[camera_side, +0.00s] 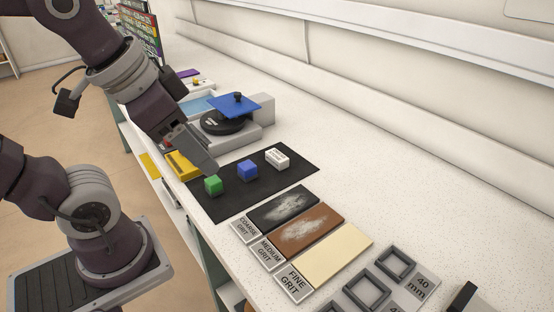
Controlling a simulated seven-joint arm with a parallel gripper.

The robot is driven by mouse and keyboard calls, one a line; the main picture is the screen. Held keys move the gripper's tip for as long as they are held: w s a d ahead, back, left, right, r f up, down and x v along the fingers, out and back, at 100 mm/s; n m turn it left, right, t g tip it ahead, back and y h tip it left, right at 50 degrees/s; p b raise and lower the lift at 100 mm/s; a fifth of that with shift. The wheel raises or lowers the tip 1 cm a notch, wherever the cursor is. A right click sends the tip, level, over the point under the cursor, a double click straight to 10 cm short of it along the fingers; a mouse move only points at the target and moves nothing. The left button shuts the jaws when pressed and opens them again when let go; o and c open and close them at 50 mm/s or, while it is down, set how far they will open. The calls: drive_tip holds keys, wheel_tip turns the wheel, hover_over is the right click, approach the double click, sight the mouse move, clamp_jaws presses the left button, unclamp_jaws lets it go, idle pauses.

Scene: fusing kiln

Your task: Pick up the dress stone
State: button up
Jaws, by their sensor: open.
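A small white block (277,158) with dark markings too small to read lies near the far right corner of a black mat (220,207). It looks most like the dress stone, but I cannot confirm its label. A blue cube (247,170) and a green cube (213,185) sit on the same mat, in a row to its left. My gripper (210,170) points down above and just behind the green cube, apart from the white block and to its left. It is open with nothing seen in it; its fingers are partly hidden by their angle.
Coarse, medium and fine grit plates (309,229) lie right of the mat. Grey square frames (395,262), one marked 40 mm, are at the front right. A machine with a dark disc and blue plate (235,105) stands behind the mat. A yellow holder (182,165) is at its left.

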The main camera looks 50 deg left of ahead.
drive_tip(key=w+a+m+g, duration=0.2)
drive_tip(key=w+a+m, duration=0.25)
drive_tip(key=w, duration=0.65)
drive_tip(key=m+g, duration=0.3)
drive_tip(key=m, duration=0.9)
hover_over(277, 155)
drive_tip(key=f, duration=1.6)
drive_tip(key=shift+a, duration=0.25)
drive_tip(key=f, duration=0.7)
drive_tip(key=shift+d+f, duration=0.1)
drive_tip(key=shift+d, duration=0.1)
clamp_jaws()
